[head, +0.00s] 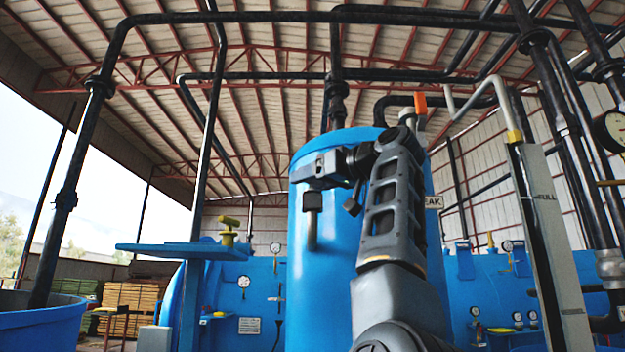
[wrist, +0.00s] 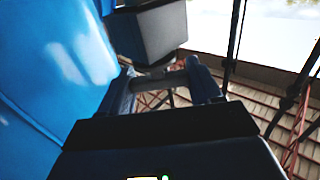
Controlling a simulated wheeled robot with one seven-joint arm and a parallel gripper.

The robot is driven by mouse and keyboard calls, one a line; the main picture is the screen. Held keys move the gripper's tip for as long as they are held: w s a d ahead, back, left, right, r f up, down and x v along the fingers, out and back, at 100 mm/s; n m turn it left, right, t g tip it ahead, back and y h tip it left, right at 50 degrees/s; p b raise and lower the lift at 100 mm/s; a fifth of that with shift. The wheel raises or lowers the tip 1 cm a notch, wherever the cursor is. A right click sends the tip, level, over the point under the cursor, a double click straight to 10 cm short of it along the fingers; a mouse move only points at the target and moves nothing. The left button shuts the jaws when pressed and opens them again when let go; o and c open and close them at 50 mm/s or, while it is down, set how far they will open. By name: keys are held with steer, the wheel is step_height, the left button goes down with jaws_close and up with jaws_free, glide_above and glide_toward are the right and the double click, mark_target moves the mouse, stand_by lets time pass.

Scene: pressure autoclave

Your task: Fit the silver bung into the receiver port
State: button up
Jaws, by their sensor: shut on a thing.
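My gripper (head: 318,170) is in front of the upper part of the upright blue tank (head: 338,270), pointing left. In the wrist view my gripper (wrist: 166,88) has its two fingers closed on a short grey cylindrical piece, which I take to be the silver bung (wrist: 170,81). A larger grey block (wrist: 150,35) shows just beyond the fingertips; I cannot tell whether it is joined to the bung. In the head view a dark block with a grey stem (head: 312,230) hangs below the gripper, in front of the tank. I cannot make out the receiver port in either view.
A blue shelf (head: 180,249) on a post stands left of the tank. Black pipes (head: 350,15) run overhead and down both sides. A sight-glass column (head: 548,230) and a gauge (head: 612,130) stand at the right. Open air lies left of the gripper.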

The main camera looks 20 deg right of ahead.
steer(key=shift+f, duration=0.2)
steer(key=o, duration=1.2)
steer(key=shift+o, duration=0.2)
steer(key=b+v, duration=0.2)
steer(key=v, duration=0.6)
